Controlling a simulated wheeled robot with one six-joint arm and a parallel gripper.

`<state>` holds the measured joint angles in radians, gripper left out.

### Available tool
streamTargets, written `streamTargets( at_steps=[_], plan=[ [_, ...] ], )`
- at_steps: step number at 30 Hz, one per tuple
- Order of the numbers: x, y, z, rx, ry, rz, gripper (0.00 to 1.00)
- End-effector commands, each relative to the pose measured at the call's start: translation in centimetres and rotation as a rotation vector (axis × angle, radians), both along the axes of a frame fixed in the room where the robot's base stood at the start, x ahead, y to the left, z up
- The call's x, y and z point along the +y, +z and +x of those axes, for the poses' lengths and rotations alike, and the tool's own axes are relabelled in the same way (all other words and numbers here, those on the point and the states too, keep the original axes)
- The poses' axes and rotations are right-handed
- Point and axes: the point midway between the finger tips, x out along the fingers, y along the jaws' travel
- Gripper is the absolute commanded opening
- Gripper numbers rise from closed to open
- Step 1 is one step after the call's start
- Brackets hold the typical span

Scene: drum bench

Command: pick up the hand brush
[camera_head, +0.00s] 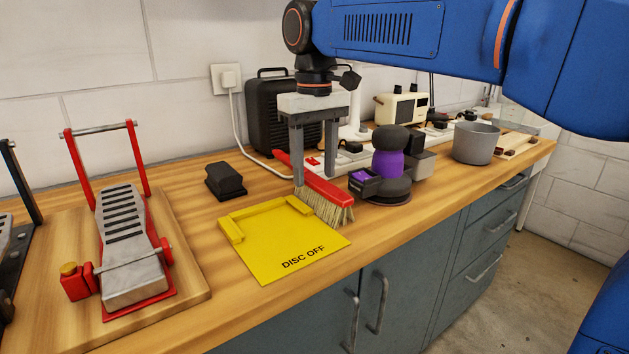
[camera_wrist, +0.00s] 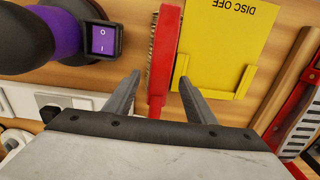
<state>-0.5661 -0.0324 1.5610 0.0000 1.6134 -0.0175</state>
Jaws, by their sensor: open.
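The hand brush (camera_head: 328,189) has a red back and handle and pale bristles. It lies on the wooden bench beside the yellow "DISC OFF" plate, its handle pointing to the back left. My gripper (camera_head: 314,177) points down over the handle, its fingers open. In the wrist view, the red brush (camera_wrist: 165,55) runs between the two fingertips of my gripper (camera_wrist: 160,78), with a gap on each side. I cannot tell the exact height of the fingertips above the bench.
The yellow plate (camera_head: 285,245) lies close in front of the brush. A purple and black machine (camera_head: 388,165) stands close to its right. A black block (camera_head: 226,181) is at left. A red and grey pedal (camera_head: 126,236) stands further left. A grey pot (camera_head: 475,143) is at right.

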Motion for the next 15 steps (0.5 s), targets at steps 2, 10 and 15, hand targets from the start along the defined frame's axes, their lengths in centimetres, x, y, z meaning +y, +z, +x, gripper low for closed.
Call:
streamTargets(
  at_steps=[2,10,15],
  plan=[
    [0.0,-1.2,0.1,0.001,0.000,-0.001,0.50],
    [0.0,-3.0,0.1,0.000,0.000,0.000,0.50],
    [0.0,-3.0,0.1,0.000,0.000,0.000,0.50]
  ],
)
